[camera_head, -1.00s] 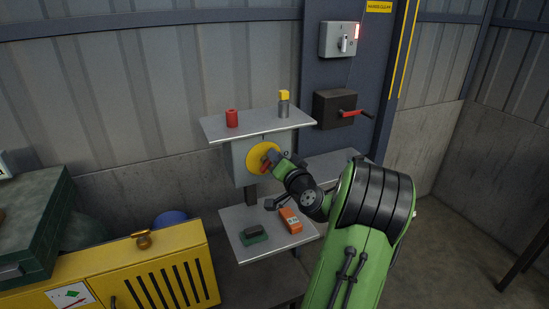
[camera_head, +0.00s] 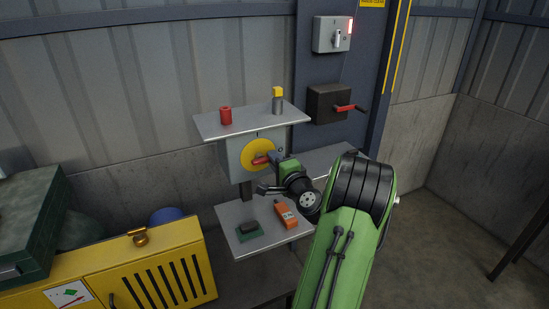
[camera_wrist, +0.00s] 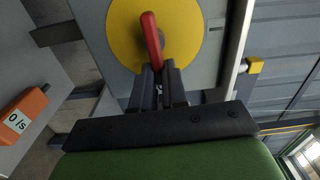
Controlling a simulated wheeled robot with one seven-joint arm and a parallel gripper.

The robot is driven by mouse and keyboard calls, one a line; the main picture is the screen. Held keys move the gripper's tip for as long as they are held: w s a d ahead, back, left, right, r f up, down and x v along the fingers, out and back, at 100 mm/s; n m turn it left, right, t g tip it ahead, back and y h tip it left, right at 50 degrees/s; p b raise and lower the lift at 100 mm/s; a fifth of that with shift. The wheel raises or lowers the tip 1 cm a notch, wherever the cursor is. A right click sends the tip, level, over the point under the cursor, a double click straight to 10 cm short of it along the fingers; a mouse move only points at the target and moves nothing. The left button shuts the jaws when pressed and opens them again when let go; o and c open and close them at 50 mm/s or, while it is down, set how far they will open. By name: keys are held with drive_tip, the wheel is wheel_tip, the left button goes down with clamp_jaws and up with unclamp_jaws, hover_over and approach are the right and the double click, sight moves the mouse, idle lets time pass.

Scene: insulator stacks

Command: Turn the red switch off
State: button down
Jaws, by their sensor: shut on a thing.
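The red switch is a red handle (camera_head: 261,160) on a round yellow plate (camera_head: 250,151), on the front of a grey box (camera_head: 235,159) under the upper shelf. The handle lies nearly level in the head view. In the wrist view the red handle (camera_wrist: 151,38) crosses the yellow plate (camera_wrist: 124,38) and its end runs to between my fingers. My gripper (camera_wrist: 161,72) is shut on that end. In the head view my gripper (camera_head: 277,158) is at the right side of the plate, with its fingertips partly hidden.
The upper shelf (camera_head: 245,121) holds a red cylinder (camera_head: 226,116) and a yellow-topped cylinder (camera_head: 278,101). The lower shelf (camera_head: 240,212) holds an orange device (camera_head: 286,215) and a dark green block (camera_head: 249,231). A black box with a red lever (camera_head: 347,108) and a grey switch box (camera_head: 331,34) are at right.

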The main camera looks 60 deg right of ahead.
drive_tip(key=shift+f+m, duration=0.15)
drive_tip(key=shift+m, duration=0.25)
drive_tip(key=c, duration=1.2)
unclamp_jaws()
drive_tip(key=shift+o, duration=0.2)
drive_tip(key=b+v, duration=0.4)
drive_tip(key=v, duration=1.1)
drive_tip(key=shift+s+a, duration=0.2)
drive_tip(key=shift+s, duration=0.15)
